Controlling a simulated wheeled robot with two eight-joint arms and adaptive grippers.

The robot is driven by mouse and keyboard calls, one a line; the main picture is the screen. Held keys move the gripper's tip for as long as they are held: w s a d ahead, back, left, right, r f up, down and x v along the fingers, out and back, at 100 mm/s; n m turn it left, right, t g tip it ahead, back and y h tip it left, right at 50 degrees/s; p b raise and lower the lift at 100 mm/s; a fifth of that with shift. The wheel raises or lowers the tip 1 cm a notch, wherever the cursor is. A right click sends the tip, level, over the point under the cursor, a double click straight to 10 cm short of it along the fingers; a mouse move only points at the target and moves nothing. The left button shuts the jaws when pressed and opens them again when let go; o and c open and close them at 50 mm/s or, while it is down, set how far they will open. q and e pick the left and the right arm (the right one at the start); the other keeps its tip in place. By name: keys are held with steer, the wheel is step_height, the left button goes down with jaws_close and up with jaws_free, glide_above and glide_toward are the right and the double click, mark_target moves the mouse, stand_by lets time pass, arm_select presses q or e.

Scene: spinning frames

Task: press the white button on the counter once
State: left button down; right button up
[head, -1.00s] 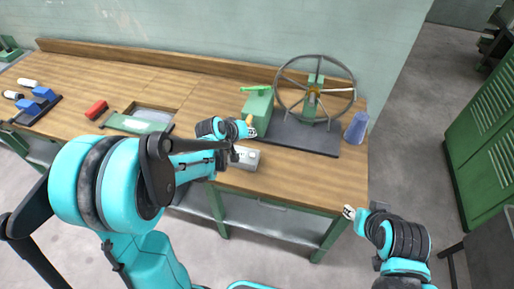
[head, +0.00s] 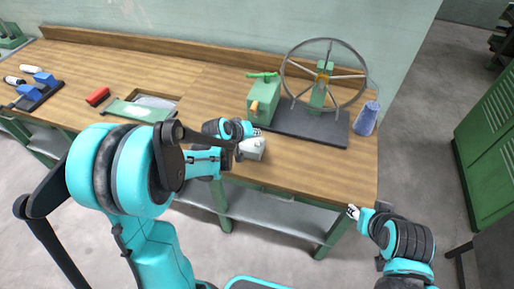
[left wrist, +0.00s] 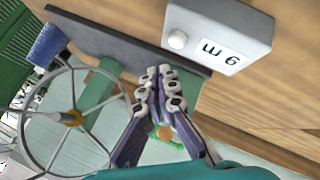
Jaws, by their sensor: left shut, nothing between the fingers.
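The box (head: 253,149) sits near the front edge of the wooden counter (head: 320,180). The height gap is unclear. My right gripper (head: 353,212) is off the counter's front right corner; its opening is too small to judge.
A red block (head: 97,96) and a green-framed tray (head: 135,110) lie left.

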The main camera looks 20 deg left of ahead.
mark_target(256, 145)
arm_select(q)
steer(key=shift+f+b, duration=0.45)
steer(key=shift+f, duration=0.5)
steer(key=shift+f, duration=0.1)
stand_by(0.6)
steer(key=shift+f+b, duration=0.3)
steer(key=shift+b, duration=0.15)
steer(key=shift+f+b, duration=0.45)
steer(key=shift+f, duration=0.05)
stand_by(0.5)
stand_by(0.3)
steer(key=shift+r+p, duration=0.7)
steer(key=shift+r, duration=0.3)
steer(key=shift+r+p, duration=1.95)
steer(key=shift+r, duration=0.55)
